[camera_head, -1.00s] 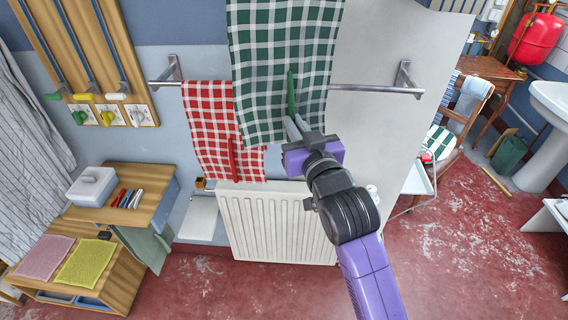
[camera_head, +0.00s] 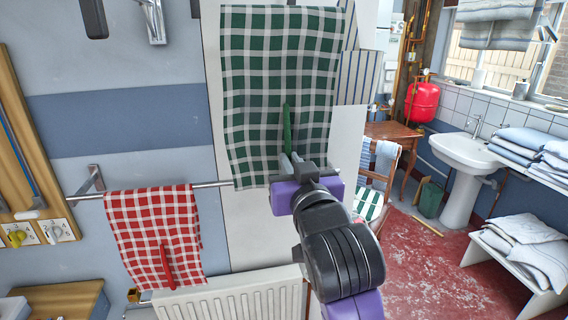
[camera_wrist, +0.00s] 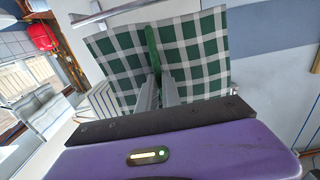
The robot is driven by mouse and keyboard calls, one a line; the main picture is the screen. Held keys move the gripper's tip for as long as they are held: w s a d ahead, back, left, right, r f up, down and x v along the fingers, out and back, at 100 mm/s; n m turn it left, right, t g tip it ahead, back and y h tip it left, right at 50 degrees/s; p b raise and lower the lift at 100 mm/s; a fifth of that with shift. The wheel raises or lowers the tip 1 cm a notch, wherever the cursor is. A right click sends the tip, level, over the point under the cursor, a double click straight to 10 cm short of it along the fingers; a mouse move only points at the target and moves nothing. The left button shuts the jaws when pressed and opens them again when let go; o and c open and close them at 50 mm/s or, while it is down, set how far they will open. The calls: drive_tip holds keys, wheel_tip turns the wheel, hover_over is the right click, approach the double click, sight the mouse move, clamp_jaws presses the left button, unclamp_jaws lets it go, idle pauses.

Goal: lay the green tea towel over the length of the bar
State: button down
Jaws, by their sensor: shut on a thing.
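The green checked tea towel (camera_head: 275,75) hangs upright and spread out in front of the wall in the head view. My gripper (camera_head: 287,158) is shut on the green strip (camera_head: 287,128) on the towel's lower face. The towel also fills the upper part of the wrist view (camera_wrist: 195,62), with my gripper's fingers (camera_wrist: 158,88) at its green strip. The metal bar (camera_head: 78,202) runs along the wall; the green towel hides part of it. I cannot tell whether the towel touches the bar. A red checked towel (camera_head: 150,225) hangs over the bar to the left.
A white radiator (camera_head: 235,300) stands below the bar. A wooden board with knobs (camera_head: 15,150) is at the left. A chair (camera_head: 378,175), a sink (camera_head: 465,155) and a bench with folded linen (camera_head: 530,270) are at the right, with open red floor between.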

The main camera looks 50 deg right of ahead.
drive_tip(key=x, duration=1)
wheel_tip(320, 180, down, 38)
drive_tip(key=b, duration=2.8)
idle(1.0)
drive_tip(key=shift+f+b, duration=0.35)
drive_tip(key=shift+b, duration=0.05)
idle(0.4)
drive_tip(key=c, duration=1.5)
unclamp_jaws()
drive_tip(key=shift+o, duration=0.2)
